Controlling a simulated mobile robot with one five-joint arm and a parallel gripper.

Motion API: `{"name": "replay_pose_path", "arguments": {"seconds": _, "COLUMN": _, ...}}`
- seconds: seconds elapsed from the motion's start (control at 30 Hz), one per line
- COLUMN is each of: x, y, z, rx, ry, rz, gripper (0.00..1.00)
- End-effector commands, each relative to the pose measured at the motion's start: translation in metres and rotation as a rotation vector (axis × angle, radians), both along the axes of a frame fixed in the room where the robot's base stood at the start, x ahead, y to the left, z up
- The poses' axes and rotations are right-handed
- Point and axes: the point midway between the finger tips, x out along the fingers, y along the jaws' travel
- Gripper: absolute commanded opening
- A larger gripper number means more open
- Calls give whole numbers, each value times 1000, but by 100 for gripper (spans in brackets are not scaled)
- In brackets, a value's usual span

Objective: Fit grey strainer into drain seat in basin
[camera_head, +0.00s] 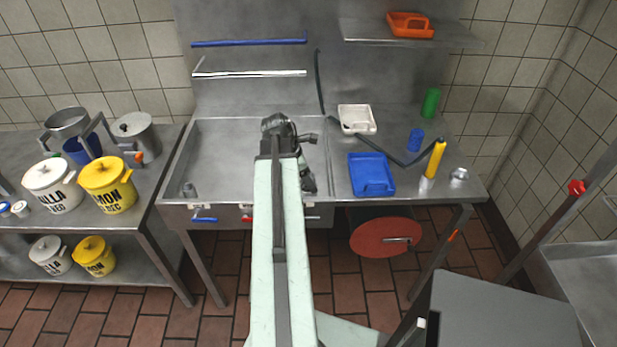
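The steel basin (220,150) is set in the sink counter at the centre.
White and yellow tubs stand left. The left part of the basin is clear.

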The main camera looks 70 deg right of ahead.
Motion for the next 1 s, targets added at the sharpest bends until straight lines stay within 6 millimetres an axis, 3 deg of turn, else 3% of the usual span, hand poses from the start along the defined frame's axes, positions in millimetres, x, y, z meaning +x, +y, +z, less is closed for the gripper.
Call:
{"name": "replay_pose_path", "arguments": {"seconds": 0.17, "x": 5, "y": 4, "z": 22, "rx": 1, "ry": 0, "rz": 2, "gripper": 65}}
{"name": "replay_pose_path", "arguments": {"seconds": 0.5, "x": 28, "y": 20, "z": 96, "rx": 0, "ry": 0, "rz": 1, "gripper": 65}}
{"name": "replay_pose_path", "arguments": {"seconds": 0.6, "x": 34, "y": 25, "z": 110, "rx": 0, "ry": 0, "rz": 2, "gripper": 65}}
{"name": "replay_pose_path", "arguments": {"seconds": 1.0, "x": 37, "y": 27, "z": 112, "rx": 0, "ry": 0, "rz": 0, "gripper": 65}}
